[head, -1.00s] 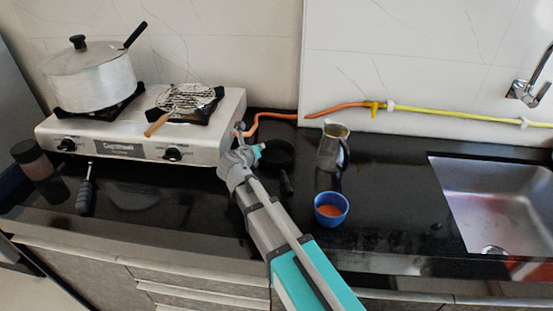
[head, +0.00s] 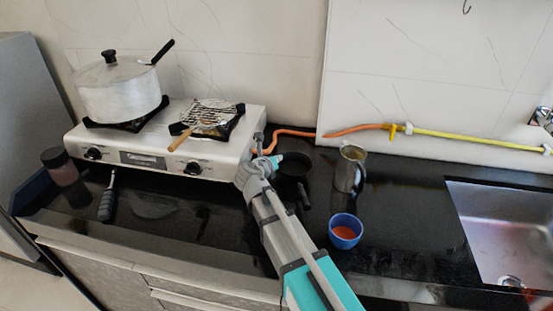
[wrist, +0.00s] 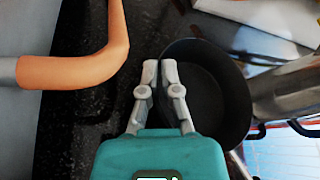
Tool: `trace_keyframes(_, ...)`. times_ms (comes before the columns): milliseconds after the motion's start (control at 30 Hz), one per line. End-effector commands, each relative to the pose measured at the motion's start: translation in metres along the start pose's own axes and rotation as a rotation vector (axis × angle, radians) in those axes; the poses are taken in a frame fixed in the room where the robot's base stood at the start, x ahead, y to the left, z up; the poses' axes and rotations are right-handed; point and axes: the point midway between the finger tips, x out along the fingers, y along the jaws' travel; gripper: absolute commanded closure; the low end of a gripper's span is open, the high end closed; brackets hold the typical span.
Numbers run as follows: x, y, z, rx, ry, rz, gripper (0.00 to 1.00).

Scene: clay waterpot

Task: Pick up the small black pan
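The small black pan (head: 293,166) sits on the dark counter just right of the stove, its handle pointing towards the front. In the wrist view the round black pan (wrist: 210,95) fills the middle right. My gripper (wrist: 160,68) has its two fingers close together at the pan's left edge, with the rim in the narrow gap between them. One fingertip is outside the pan and the other inside. In the head view my gripper's teal body shows at the pan's left side, and its fingertips are hard to make out.
The white stove (head: 150,150) with a big pot (head: 120,95) and a grill rack (head: 208,113) stands left. An orange hose (head: 300,133) runs behind. A metal pitcher (head: 349,172) and a blue bowl (head: 345,231) stand right of the pan, before the sink (head: 500,225).

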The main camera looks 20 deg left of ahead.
Motion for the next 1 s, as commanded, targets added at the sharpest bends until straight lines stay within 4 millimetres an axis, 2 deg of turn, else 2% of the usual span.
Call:
trace_keyframes(33, -0.004, -0.004, 0.009, -0.002, -0.001, -0.001, 1.0)
trace_keyframes(567, -0.073, -0.019, 0.044, -0.003, -0.001, 0.0, 1.0)
trace_keyframes(800, -0.125, -0.019, 0.044, -0.003, -0.002, 0.002, 1.0)
trace_keyframes(1000, -0.15, -0.018, 0.046, -0.003, 0.0, 0.0, 1.0)
